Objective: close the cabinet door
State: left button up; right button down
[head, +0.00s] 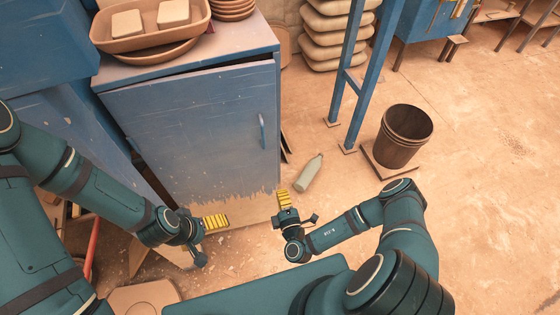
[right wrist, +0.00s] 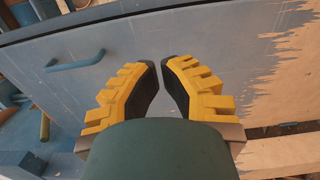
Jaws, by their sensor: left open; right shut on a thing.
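The blue cabinet door (head: 195,125) is at the centre left of the head view, with worn paint along its bottom. A dark gap runs along its top edge; how far ajar it stands is hard to tell. Its handle (head: 262,132) also shows in the right wrist view (right wrist: 75,62). My right gripper (head: 284,199) is near the door's lower right corner. In the right wrist view its yellow fingers (right wrist: 158,75) are drawn close in front of the door face, clear of the handle; what is between them cannot be made out. My left gripper (head: 215,221) is open, low in front of the door.
A tray with pale blocks (head: 150,32) and stacked bowls (head: 233,8) stand on the cabinet. A bottle (head: 310,172) lies on the floor right of my right gripper. A blue frame post (head: 372,80) and a brown bucket (head: 403,137) stand further right.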

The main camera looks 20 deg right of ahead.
aim_at(272, 159)
pick_arm(q)
jog(key=shift+s+f+b, duration=0.3)
jog(key=shift+f+b, duration=0.45)
pick_arm(e)
jog(key=w, duration=0.9)
jog(key=w+d, duration=0.1)
jog(key=w, duration=0.4)
